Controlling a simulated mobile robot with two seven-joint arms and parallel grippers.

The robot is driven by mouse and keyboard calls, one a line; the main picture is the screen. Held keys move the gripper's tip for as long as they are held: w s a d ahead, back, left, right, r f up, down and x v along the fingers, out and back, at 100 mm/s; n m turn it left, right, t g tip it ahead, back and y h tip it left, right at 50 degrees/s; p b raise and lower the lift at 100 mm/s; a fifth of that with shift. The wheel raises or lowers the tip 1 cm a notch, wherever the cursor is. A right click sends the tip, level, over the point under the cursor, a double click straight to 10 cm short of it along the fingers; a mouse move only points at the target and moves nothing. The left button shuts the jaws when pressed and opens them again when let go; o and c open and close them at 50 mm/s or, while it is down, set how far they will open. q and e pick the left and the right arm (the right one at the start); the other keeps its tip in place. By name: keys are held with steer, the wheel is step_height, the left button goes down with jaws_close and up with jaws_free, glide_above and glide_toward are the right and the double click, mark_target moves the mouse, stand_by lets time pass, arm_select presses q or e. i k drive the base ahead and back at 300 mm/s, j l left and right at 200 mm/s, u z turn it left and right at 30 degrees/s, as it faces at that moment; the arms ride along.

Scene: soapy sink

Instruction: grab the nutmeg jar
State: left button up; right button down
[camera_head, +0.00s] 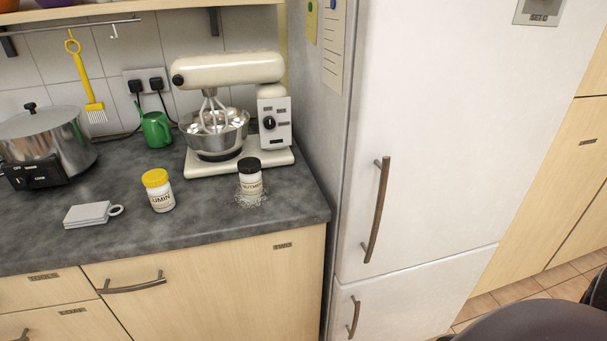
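The nutmeg jar (250,184) stands upright on the grey countertop (215,228), near its right end and in front of the stand mixer. It has a black lid, clear glass and a pale label that reads roughly "NUTM". Something clear or whitish lies around its base; I cannot tell what. No gripper is visible in the head view, so neither can be placed relative to the jar.
A yellow-lidded cumin jar (158,191) stands left of the nutmeg jar. The cream mixer (230,115) is behind. The white fridge (430,130) rises at the right.

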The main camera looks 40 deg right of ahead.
mark_target(249, 168)
steer(key=z, duration=0.7)
